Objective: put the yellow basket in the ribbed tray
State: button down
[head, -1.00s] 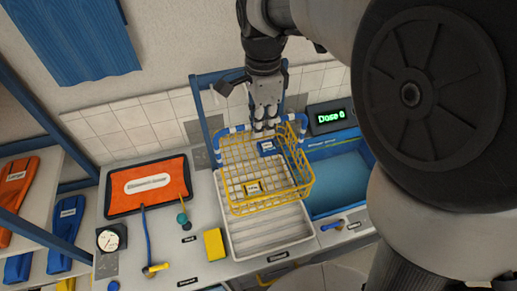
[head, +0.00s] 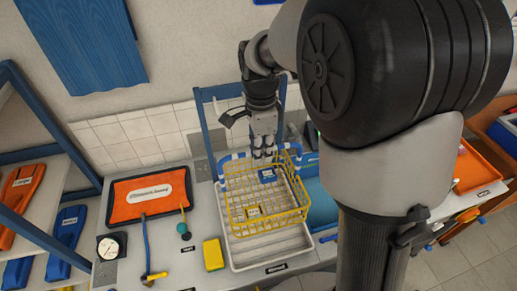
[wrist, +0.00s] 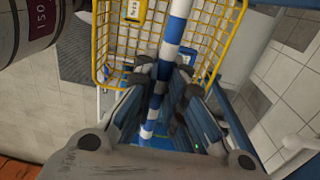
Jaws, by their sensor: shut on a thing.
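The yellow wire basket (head: 265,211) is over the ribbed tray (head: 272,249) in the head view, and bare tray floor shows in front of it. I cannot tell whether it touches the tray floor. My gripper (head: 263,155) is at the basket's back edge, pointing down. In the wrist view its fingers (wrist: 165,78) are shut around a blue-and-white striped bar (wrist: 176,30), which looks like the basket's handle. The basket also shows there behind the fingers (wrist: 98,45).
A blue frame (head: 206,132) stands behind the tray. A yellow block (head: 213,255) is close to the tray's left. An orange panel (head: 150,195) and a gauge (head: 108,247) are farther left. A blue basin (head: 320,203) is to the right, partly hidden by my arm.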

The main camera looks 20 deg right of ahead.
jog(key=b, duration=0.2)
send_over(260, 194)
notch_tip(260, 194, down, 14)
jog(key=shift+r, duration=0.25)
jog(key=c, duration=1.7)
grip_release()
jog(key=shift+s+f, duration=0.1)
jog(key=r+p, duration=0.2)
jog(key=r, duration=1)
jog(key=shift+w, duration=0.2)
jog(key=s+r+n+t, duration=0.1)
jog(key=s+r+n, duration=0.2)
jog(key=s+n, duration=0.3)
jog(key=s+r+n+t, duration=0.2)
jog(key=s+r+n, duration=0.2)
jog(key=s+n, duration=0.2)
jog(key=s+r+n+t, duration=0.2)
jog(key=s+n, duration=0.4)
jog(key=s, duration=0.3)
jog(key=shift+v, duration=0.75)
